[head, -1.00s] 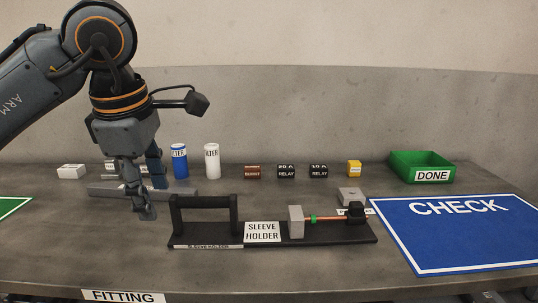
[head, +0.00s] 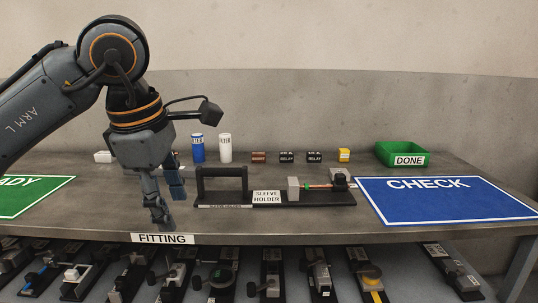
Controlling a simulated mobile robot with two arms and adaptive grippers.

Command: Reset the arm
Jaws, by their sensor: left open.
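My left arm comes in from the left in the head view. Its gripper (head: 172,208) points down over the front part of the table, left of the sleeve holder. The jaws are open, and I see nothing between the fingers. The black sleeve holder (head: 221,185) stands on the table with its handle at the left end. My right gripper is not in view.
A blue CHECK mat (head: 445,205) lies at the right and a green mat (head: 30,193) at the left. A green DONE bin (head: 400,148), blue and white cylinders (head: 225,148), relays (head: 314,157) and a yellow part (head: 344,155) stand behind. Several fixtures fill a lower shelf.

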